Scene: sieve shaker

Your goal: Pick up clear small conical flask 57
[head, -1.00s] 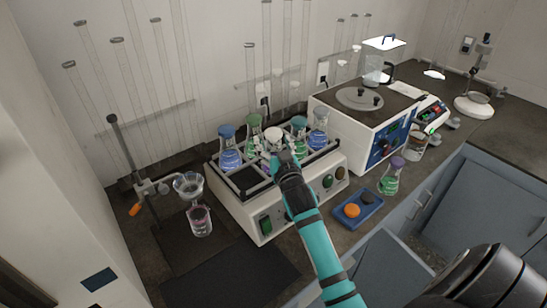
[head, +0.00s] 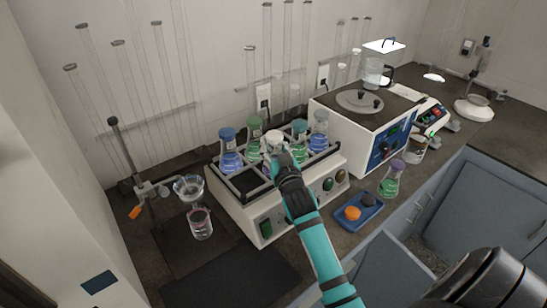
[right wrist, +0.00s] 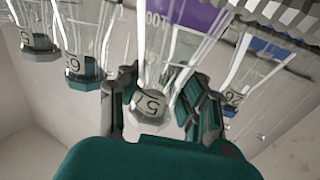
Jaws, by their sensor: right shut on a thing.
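My left gripper is not in view.
Blue-capped (head: 229,150), green-capped (head: 254,135), teal-capped (head: 299,138) and grey-capped (head: 319,131) flasks stand close around it in the rack. A purple-capped flask (head: 391,180) and a blue tray (head: 343,221) are on the counter.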

